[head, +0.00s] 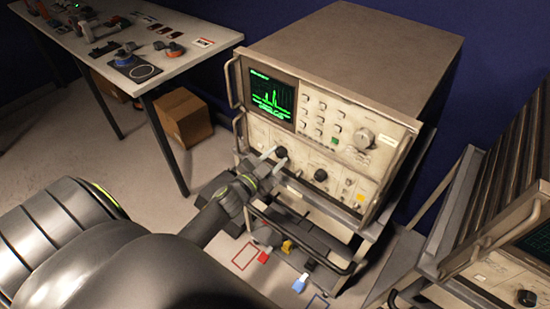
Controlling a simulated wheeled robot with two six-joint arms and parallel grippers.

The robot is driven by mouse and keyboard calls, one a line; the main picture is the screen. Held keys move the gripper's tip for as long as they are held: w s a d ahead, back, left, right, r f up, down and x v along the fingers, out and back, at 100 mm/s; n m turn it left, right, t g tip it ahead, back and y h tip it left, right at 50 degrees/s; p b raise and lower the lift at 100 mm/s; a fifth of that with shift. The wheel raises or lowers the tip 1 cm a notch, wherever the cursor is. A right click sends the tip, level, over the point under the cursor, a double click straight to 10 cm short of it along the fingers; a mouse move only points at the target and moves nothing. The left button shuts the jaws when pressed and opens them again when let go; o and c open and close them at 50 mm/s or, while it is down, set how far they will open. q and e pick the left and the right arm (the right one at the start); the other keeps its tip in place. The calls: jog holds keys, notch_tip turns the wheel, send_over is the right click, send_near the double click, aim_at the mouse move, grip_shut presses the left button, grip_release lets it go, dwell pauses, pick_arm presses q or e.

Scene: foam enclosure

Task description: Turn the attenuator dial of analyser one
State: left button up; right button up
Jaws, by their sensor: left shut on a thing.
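A beige analyser (345,48) with a lit green screen (268,98) stands on a cart in the middle of the head view. Its lower front panel has a black dial (281,151) on the left and another black dial (320,175) farther right. My left gripper (274,158) reaches up from below and is shut on the left black dial, with its fingers at the dial's sides. The fingers and hand partly hide the panel around it. The dial labels are too small to read. My right gripper is not in view.
A second analyser (490,278) on a cart stands at the lower right. A black cart handle (310,250) and colored connectors (287,246) lie below the gripper. A white table (185,65) with tools and a cardboard box (184,116) are at upper left.

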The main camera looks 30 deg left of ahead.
pick_arm(q)
jog(key=shift+m, duration=0.5)
jog(key=o, duration=1)
jog(key=shift+c, duration=0.2)
jog(key=s+a+b, duration=0.1)
jog(key=s+b, duration=1.5)
jog(key=s, duration=0.1)
jog(key=shift+s+a+b, duration=0.15)
jog(key=shift+s+b, duration=0.05)
jog(key=shift+b, duration=0.2)
